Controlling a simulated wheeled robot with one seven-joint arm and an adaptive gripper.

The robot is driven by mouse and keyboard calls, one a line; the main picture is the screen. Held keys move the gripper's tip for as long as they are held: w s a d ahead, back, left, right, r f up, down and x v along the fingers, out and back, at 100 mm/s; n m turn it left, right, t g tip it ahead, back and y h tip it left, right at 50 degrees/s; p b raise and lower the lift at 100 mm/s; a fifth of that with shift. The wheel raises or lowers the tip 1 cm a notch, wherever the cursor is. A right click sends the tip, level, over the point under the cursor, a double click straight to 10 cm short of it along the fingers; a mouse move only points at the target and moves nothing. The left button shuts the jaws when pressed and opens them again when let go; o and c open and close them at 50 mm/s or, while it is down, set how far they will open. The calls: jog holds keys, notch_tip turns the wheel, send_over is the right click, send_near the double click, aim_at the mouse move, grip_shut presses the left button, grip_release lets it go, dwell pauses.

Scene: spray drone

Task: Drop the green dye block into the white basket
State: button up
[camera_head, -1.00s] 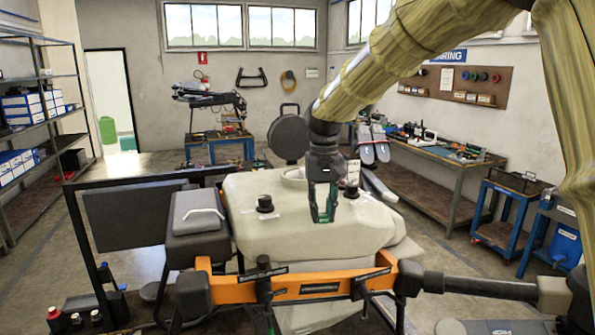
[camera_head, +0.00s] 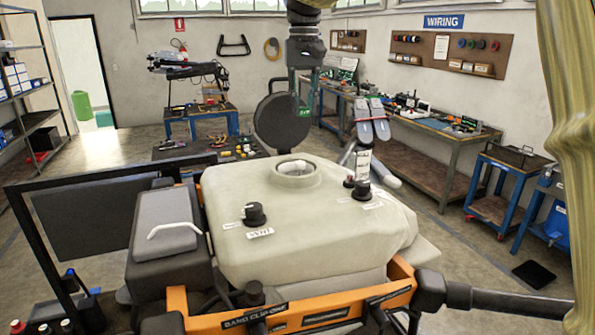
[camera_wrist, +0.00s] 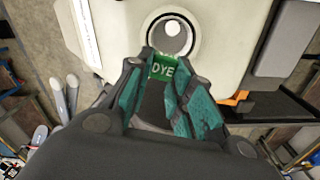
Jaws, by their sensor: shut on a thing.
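My gripper (camera_head: 305,95) is shut on the green dye block (camera_wrist: 163,68), which reads "DYE" and sits between the fingertips in the wrist view. In the head view the fingers hang above the round filler neck of the cream tank (camera_head: 300,225). The white basket (camera_head: 296,166) shows as a pale insert inside that neck. In the wrist view the basket (camera_wrist: 173,28) lies beyond the block, near the top edge. The block is above the basket and apart from it. The fingers hide part of the block.
A round black lid (camera_head: 280,122) stands open behind the neck, close to my gripper in the picture. Black knobs (camera_head: 254,213) rise from the tank top. Grey folded paddle-like parts (camera_head: 371,122) stand to the right. An orange frame bar (camera_head: 300,310) crosses the front.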

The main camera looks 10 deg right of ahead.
jog(key=shift+f, duration=2.8)
jog(key=o, duration=0.8)
notch_tip(320, 180, up, 12)
